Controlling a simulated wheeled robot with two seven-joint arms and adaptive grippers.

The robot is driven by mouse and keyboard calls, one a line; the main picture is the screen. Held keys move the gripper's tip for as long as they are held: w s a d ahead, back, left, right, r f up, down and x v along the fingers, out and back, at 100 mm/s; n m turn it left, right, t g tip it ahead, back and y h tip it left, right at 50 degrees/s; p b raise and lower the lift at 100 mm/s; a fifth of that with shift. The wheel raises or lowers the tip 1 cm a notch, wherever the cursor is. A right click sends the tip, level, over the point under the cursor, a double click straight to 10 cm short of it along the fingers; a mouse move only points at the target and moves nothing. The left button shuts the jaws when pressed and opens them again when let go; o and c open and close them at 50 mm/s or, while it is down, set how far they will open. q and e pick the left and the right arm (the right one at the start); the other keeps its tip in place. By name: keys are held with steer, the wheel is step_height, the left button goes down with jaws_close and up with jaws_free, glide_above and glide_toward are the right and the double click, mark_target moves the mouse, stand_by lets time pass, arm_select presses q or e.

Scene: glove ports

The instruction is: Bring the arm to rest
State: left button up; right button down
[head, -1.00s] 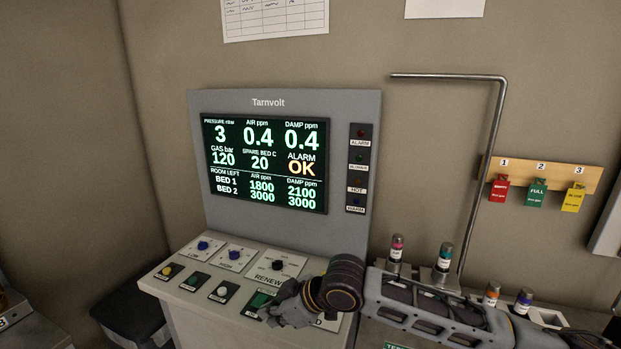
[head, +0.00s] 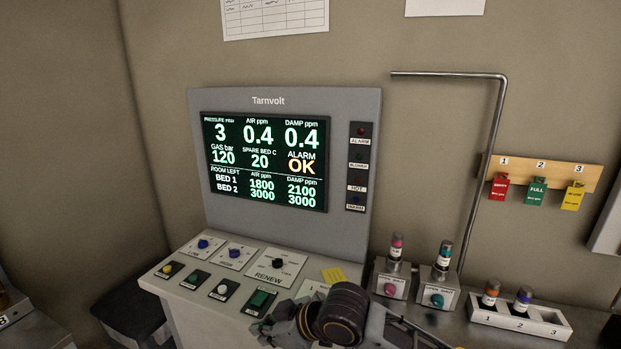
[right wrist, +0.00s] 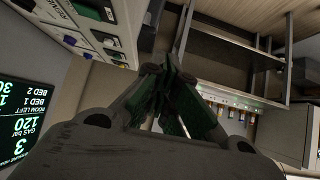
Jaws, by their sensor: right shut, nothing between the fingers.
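My right arm comes in from the lower right of the head view. Its gripper (head: 285,328) is low in front of the console panel (head: 186,268), near the green button (head: 259,300). In the right wrist view the gripper's fingers (right wrist: 172,88) are closed together with nothing between them. From the head view I cannot tell whether it touches the panel. My left gripper is not in view.
The Tarnvolt display (head: 265,162) stands behind the panel of knobs and buttons. To the right are two button boxes with vials (head: 436,285), a numbered rack (head: 520,319) and a bent pipe (head: 490,150). Coloured tags (head: 537,192) hang on the wall.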

steer(key=s+d+f+m+h, duration=0.35)
steer(key=s+d+f, duration=0.2)
steer(key=d, duration=0.55)
steer(key=s+d+f+m+h, duration=0.2)
steer(key=s+d+f+m, duration=0.2)
steer(key=d+f, duration=0.45)
steer(key=s+d+f+m+h, duration=0.3)
steer(key=s+d+f+m, duration=0.15)
steer(key=d, duration=0.85)
step_height(320, 180, down, 33)
steer(key=s+g, duration=0.2)
steer(key=s, duration=0.1)
steer(key=s+d+f, duration=0.1)
steer(key=s+f, duration=0.9)
steer(key=s, duration=0.1)
steer(key=s+d+f+n+g, duration=0.1)
steer(key=s+d+f, duration=0.1)
steer(key=s+f, duration=0.8)
steer(key=shift+s+d+f, duration=0.15)
steer(key=shift+s+d, duration=0.15)
steer(key=shift+s, duration=0.3)
